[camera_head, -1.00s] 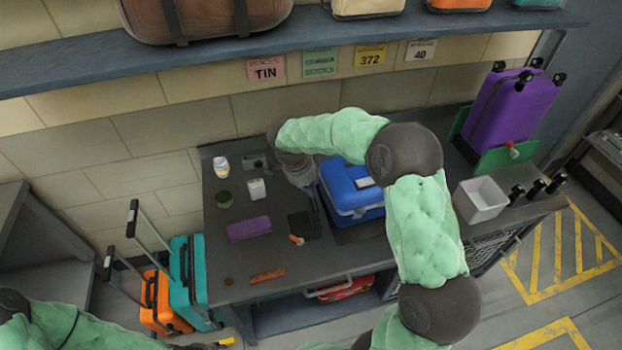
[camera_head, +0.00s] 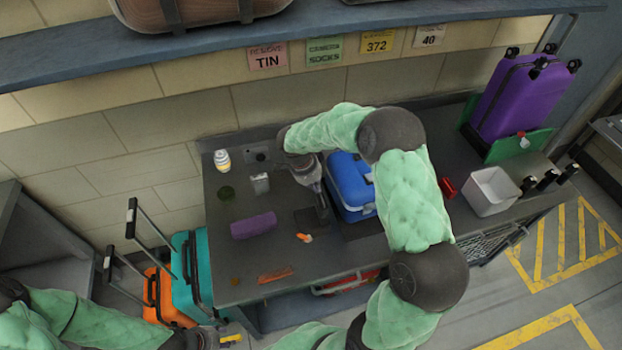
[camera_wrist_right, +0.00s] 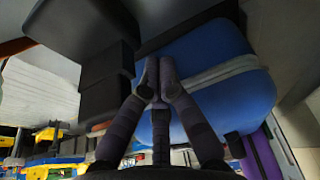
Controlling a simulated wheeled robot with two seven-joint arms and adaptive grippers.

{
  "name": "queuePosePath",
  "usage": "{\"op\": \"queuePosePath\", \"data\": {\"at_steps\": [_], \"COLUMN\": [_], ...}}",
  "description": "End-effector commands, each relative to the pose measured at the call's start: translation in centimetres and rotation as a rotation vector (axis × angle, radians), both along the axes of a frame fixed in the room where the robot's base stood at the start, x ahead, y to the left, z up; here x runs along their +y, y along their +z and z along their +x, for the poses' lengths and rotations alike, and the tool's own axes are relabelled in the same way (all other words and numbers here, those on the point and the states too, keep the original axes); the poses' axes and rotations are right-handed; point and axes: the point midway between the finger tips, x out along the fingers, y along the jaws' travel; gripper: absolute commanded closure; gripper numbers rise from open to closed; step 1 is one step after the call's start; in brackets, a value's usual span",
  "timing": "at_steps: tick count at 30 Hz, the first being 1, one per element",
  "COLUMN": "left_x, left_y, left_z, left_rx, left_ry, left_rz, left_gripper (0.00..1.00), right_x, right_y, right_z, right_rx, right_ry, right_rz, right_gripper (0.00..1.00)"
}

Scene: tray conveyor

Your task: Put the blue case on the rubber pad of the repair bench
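The blue case (camera_head: 349,188) lies on the dark bench (camera_head: 275,243), partly hidden behind my right forearm. A dark flat patch (camera_head: 368,229), which looks like the rubber pad, shows along the case's front edge; how much of the case lies over it is hidden. My right gripper (camera_head: 322,212) points down at the case's left side. In the right wrist view its fingers (camera_wrist_right: 160,72) are closed together in front of the blue case (camera_wrist_right: 225,75), with nothing clearly between them. Contact with the case cannot be told. My left gripper (camera_head: 222,341) is low at the picture's bottom left, its fingers unclear.
A purple block (camera_head: 253,225), an orange-handled tool (camera_head: 304,237), a small dark block (camera_head: 306,220) and a white bottle (camera_head: 222,160) stand left of the case. A grey bin (camera_head: 492,190) and purple suitcase (camera_head: 520,97) are to the right. A shelf (camera_head: 200,50) spans above.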

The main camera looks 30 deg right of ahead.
Motion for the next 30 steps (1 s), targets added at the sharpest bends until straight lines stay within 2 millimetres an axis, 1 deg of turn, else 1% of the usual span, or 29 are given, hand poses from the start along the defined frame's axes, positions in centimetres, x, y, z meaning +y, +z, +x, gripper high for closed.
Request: {"op": "queuePosePath", "data": {"at_steps": [1,3,9,14,24,26,30], "left_x": [0.0,0.0,0.0,0.0,0.0,0.0,0.0], "left_y": [-0.2,-0.1,-0.2,-0.2,-0.2,-0.5,-1.5], "left_z": [0.0,0.0,0.0,0.0,0.0,0.0,0.0], "left_rx": [0.000,0.000,0.000,0.000,0.000,0.000,0.000], "left_ry": [0.000,0.000,0.000,0.000,0.000,0.000,0.000], "left_rz": [0.000,0.000,0.000,0.000,0.000,0.000,0.000], "left_gripper": [0.60,0.60,0.60,0.60,0.60,0.60,0.60], "right_x": [-0.2,-1.5,-3.4,-4.0,-4.1,-4.5,-6.4], "right_y": [-1.0,-0.7,-0.6,-0.6,-0.6,-0.7,-0.8], "right_z": [-0.1,-0.4,-0.9,-1.1,-1.1,-1.2,-1.6], "right_rx": [0.002,-0.002,-0.002,-0.002,-0.002,-0.002,-0.002], "right_ry": [-0.001,-0.006,-0.002,-0.001,-0.001,-0.003,-0.005], "right_rz": [0.001,0.001,0.002,0.002,0.002,0.001,-0.001], "right_gripper": [1.00,1.00,1.00,1.00,1.00,1.00,1.00]}}
